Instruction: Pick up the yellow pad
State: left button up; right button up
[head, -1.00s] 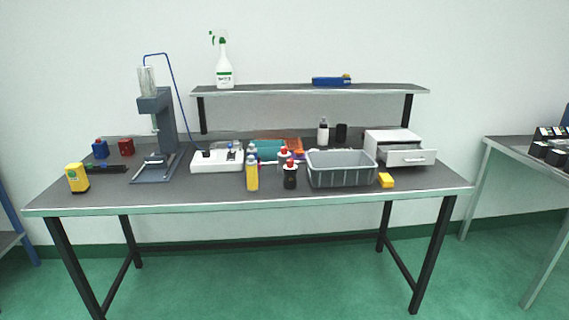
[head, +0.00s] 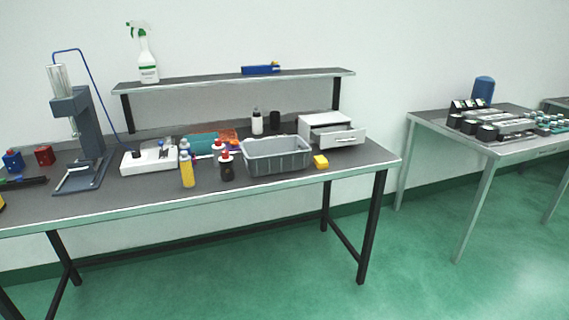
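The yellow pad (head: 321,162) is a small yellow block lying on the dark tabletop of the workbench (head: 345,164). It is near the front edge at the right end, just right of the grey bin and in front of the small drawer unit. Nothing covers it. Neither of my grippers shows in the head view.
A grey bin (head: 277,164) and a drawer unit with its drawer pulled out (head: 340,138) stand beside the pad. Bottles (head: 187,170) stand left of the bin. A second table (head: 500,150) with black parts is at right. Green floor (head: 410,270) in front is clear.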

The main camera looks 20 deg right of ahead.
aim_at(321, 162)
jog(key=i+l, duration=1.45)
jog(key=l, duration=0.15)
